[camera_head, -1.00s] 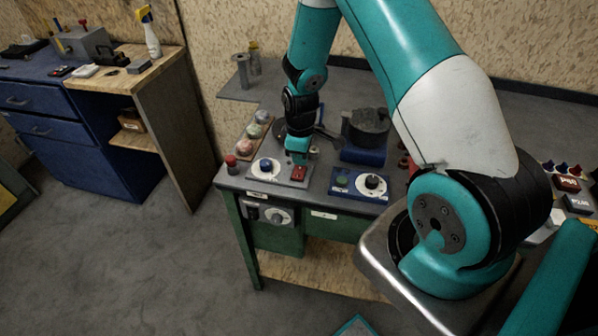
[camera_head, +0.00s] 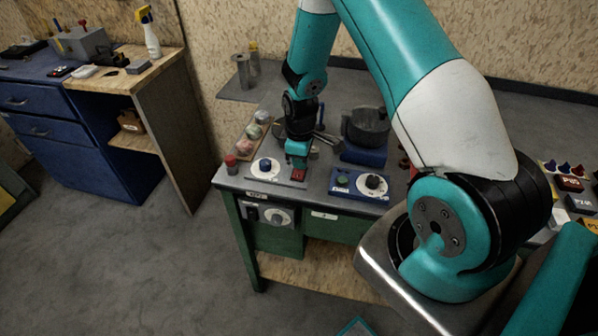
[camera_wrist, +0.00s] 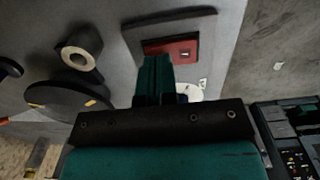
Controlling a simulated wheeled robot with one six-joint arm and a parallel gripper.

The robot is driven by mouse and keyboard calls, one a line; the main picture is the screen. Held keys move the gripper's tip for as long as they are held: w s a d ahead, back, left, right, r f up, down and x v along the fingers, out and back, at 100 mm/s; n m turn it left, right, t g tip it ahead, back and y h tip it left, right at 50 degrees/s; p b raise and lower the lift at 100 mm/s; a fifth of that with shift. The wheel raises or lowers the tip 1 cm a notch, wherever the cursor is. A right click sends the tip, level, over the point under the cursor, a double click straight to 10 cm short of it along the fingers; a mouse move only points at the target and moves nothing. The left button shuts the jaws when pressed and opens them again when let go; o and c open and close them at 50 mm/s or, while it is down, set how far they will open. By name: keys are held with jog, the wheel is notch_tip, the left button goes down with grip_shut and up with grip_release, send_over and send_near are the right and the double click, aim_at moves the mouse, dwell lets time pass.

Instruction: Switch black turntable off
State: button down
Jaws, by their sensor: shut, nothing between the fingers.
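The black turntable (camera_wrist: 62,98) is a dark round disc on the workbench, in the left of the wrist view. In the head view it is mostly hidden behind my arm. In front of it lies a grey panel (camera_head: 248,184) with a blue knob on a white dial (camera_head: 265,168) and a red switch (camera_head: 299,176). The red switch also shows in the wrist view (camera_wrist: 182,50). My gripper (camera_head: 297,163) is shut and empty, pointing down at the red switch. In the wrist view its fingertips (camera_wrist: 148,58) overlap the switch's edge; I cannot tell whether they touch it.
A blue panel (camera_head: 356,194) with a green button and black knob lies to the right. A dark pot-like device (camera_head: 366,128) on a blue base stands behind it. A red button (camera_head: 231,164) and several coloured balls (camera_head: 245,146) are to the left.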

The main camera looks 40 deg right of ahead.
jog(key=shift+f, duration=0.35)
jog(key=shift+r, duration=0.1)
notch_tip(320, 180, up, 7)
jog(key=p, duration=0.5)
dwell(0.4)
dwell(0.3)
